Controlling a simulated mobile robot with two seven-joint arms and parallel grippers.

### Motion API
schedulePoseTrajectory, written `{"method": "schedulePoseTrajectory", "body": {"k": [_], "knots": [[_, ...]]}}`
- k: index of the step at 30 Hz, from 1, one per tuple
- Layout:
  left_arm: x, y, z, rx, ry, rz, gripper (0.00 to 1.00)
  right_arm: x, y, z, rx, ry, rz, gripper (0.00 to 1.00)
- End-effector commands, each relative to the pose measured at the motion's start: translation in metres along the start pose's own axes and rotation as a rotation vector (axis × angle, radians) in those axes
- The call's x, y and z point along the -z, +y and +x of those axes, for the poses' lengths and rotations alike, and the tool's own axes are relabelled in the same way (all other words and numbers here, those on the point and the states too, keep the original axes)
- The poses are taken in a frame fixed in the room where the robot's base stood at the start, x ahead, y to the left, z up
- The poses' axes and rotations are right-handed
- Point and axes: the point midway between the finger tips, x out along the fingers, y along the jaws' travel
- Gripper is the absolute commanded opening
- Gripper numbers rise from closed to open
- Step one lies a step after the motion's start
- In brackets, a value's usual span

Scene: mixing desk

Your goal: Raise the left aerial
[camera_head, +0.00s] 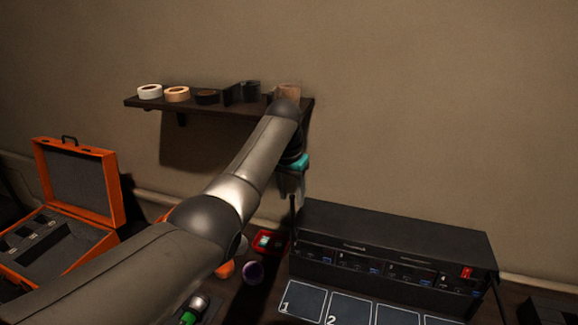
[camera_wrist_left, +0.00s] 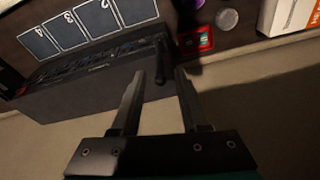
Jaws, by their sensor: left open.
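The left aerial (camera_wrist_left: 160,64) is a short dark rod at the end of the black receiver box (camera_wrist_left: 85,85). In the wrist view it shows between the tips of my left gripper (camera_wrist_left: 160,74), with a finger on each side. I cannot tell its exact angle or whether a finger touches it. In the head view my left gripper (camera_head: 293,188) is over the left end of the receiver box (camera_head: 390,238), open, and partly hides the aerial. The right aerial (camera_head: 498,297) is a thin dark rod at the box's right end. My right gripper is out of view.
A shelf (camera_head: 220,105) with tape rolls is on the wall behind my left arm. An open orange case (camera_head: 78,180) stands at left. Numbered cards (camera_head: 303,299) lie in front.

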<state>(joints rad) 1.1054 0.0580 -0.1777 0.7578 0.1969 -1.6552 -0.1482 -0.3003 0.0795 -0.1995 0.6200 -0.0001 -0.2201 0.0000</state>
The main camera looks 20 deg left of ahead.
Motion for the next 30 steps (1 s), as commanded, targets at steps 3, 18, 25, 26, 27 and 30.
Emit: {"method": "schedulePoseTrajectory", "body": {"k": [3, 18, 25, 26, 27, 30], "knots": [[0.001, -0.001, -0.024, 0.0, 0.003, 0.0, 0.45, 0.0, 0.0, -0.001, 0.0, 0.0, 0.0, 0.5], [-0.001, 0.0, -0.076, -0.002, -0.002, 0.0, 0.45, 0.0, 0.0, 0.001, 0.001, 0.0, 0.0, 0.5], [-0.001, 0.0, -0.075, -0.001, -0.001, 0.0, 0.39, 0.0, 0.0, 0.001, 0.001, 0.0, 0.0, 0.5], [-0.001, 0.0, -0.074, -0.001, 0.001, 0.002, 0.36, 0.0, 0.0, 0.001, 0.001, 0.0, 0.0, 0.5], [-0.001, -0.001, -0.07, 0.0, 0.007, 0.008, 0.31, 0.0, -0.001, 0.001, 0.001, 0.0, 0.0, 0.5], [0.001, -0.005, -0.05, 0.006, 0.049, 0.04, 0.2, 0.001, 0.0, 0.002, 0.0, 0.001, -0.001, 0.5]]}}
